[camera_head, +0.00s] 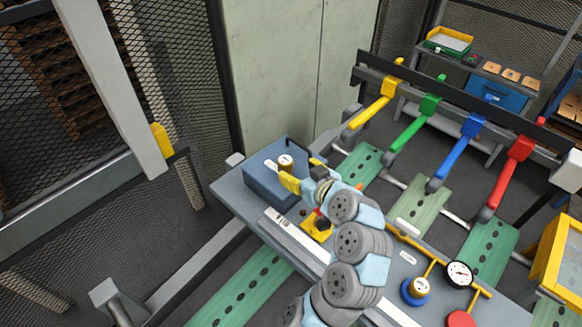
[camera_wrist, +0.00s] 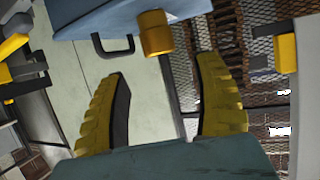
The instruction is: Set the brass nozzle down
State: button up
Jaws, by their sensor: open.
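The brass nozzle (camera_head: 286,162) is a short brass cylinder with a pale top and a dark hole. It stands on top of the blue box (camera_head: 262,186) at the left end of the bench. The wrist view, which looks upside down, shows the nozzle (camera_wrist: 156,34) against the blue-grey box surface (camera_wrist: 90,18). My gripper (camera_head: 288,182) is beside the nozzle, on its near side in the head view. In the wrist view my yellow-padded fingers (camera_wrist: 163,68) are spread apart and empty. The nozzle lies just beyond the fingertips, apart from them.
A dark handle (camera_wrist: 112,45) shows by the box. A yellow fixture (camera_head: 317,228) is on the bench beside my arm. Coloured levers (camera_head: 472,125) stand behind.

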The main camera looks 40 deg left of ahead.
jog(key=shift+b+v, duration=0.4)
jog(key=shift+v, duration=2)
